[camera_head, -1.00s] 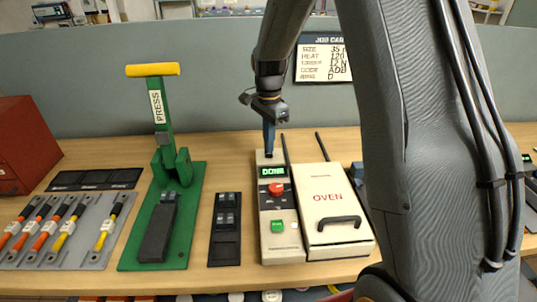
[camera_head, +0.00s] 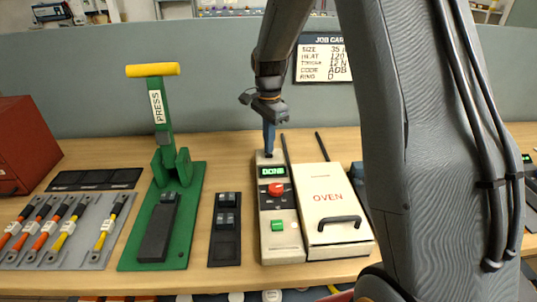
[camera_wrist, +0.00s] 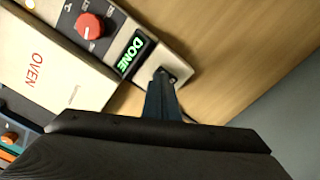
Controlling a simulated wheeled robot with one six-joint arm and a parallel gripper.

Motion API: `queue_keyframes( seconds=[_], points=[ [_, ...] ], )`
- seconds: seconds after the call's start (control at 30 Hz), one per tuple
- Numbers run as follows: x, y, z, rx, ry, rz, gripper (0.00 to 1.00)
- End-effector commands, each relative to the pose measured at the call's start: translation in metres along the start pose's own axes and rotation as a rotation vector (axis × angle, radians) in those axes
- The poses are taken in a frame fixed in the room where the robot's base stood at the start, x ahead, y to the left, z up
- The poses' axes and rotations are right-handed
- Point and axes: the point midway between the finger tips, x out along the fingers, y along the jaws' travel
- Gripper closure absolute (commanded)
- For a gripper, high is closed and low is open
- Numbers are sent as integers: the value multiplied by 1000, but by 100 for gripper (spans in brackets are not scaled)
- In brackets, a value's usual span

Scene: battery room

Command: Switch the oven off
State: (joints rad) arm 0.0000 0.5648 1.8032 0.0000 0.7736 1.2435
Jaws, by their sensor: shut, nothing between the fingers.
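The oven (camera_head: 318,205) is a cream box with a black handle and the word OVEN on its lid. Its control panel (camera_head: 284,243) stands along its left side, with a lit display (camera_head: 271,171) reading DONE, a red knob (camera_head: 275,189) and a green button (camera_head: 277,225). My gripper (camera_head: 268,150) is shut and empty, pointing down at the far end of the panel, behind the display. In the wrist view its fingertips (camera_wrist: 162,76) are at a small dark switch at the panel's end, which they mostly cover. I cannot tell the switch's position.
A green press (camera_head: 190,215) with a yellow handle stands to the left. A black tray (camera_head: 225,245) lies between press and oven. A job card (camera_head: 322,62) hangs behind.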

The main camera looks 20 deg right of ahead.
Motion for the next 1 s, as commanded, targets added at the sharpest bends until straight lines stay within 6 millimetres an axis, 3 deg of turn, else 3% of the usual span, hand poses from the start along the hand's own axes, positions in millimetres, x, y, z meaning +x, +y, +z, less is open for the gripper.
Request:
queue_keyframes(
  seconds=[1.0],
  points=[
    [10, 0, 0, 0, 0, 0, 100]
  ],
)
